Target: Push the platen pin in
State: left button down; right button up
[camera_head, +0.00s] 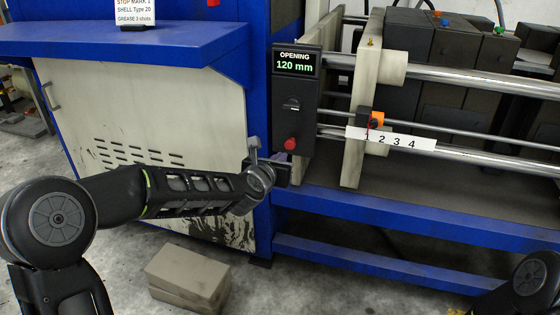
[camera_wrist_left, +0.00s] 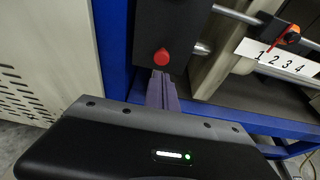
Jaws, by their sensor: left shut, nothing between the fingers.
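My left gripper (camera_wrist_left: 161,74) is shut and empty, its fingers together and pointing up at a black control box (camera_head: 298,100). The fingertips are just below a red round knob (camera_head: 290,144) on the box's lower face; the knob also shows in the left wrist view (camera_wrist_left: 160,57). I cannot tell whether they touch. The platen (camera_head: 372,90) is a cream plate to the right of the box. An orange block with a red pointer (camera_head: 375,119) sits at its edge by a scale marked 1 to 4 (camera_head: 405,140). I cannot tell which part is the platen pin. My right gripper is not seen.
The display (camera_head: 295,63) reads OPENING 120 mm. Steel rods (camera_head: 470,75) run right from the platen. A blue frame beam (camera_head: 420,220) lies below. A blue shelf (camera_head: 130,42) juts out at upper left. Grey blocks (camera_head: 190,272) sit on the floor.

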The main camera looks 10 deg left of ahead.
pick_arm(q)
jog(key=v, duration=0.8)
jog(key=shift+s+p, duration=0.25)
jog(key=shift+p, duration=0.05)
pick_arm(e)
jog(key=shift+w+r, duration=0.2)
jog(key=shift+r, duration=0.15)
pick_arm(q)
jog(key=shift+a+r, duration=0.1)
jog(key=shift+r, duration=0.05)
